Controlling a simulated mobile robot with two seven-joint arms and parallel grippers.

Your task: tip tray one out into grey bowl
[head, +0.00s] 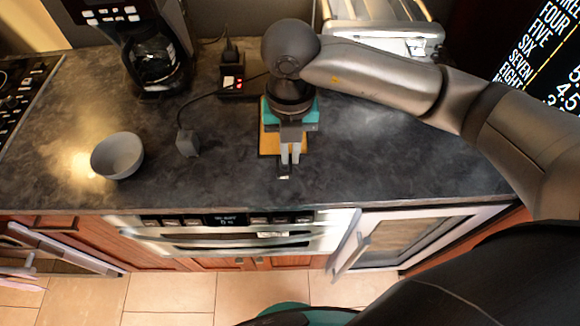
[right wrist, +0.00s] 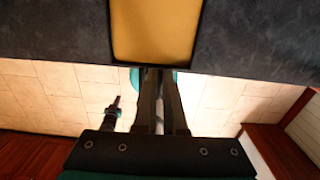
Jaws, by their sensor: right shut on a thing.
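The grey bowl (head: 118,155) stands upright on the dark counter at the left in the head view, and its visible inside looks empty. A flat yellow-orange tray (head: 268,144) lies under my right wrist, mostly hidden by it; I take it for tray one. It also shows at the top of the right wrist view (right wrist: 155,28). My right gripper (head: 289,157) points toward the counter's front edge and is shut at the tray, well to the right of the bowl. The exact grip and the tray's contents are hidden.
A coffee maker (head: 155,45) stands behind the bowl. A silver appliance (head: 385,40) stands behind my right arm. The counter's right front is clear.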

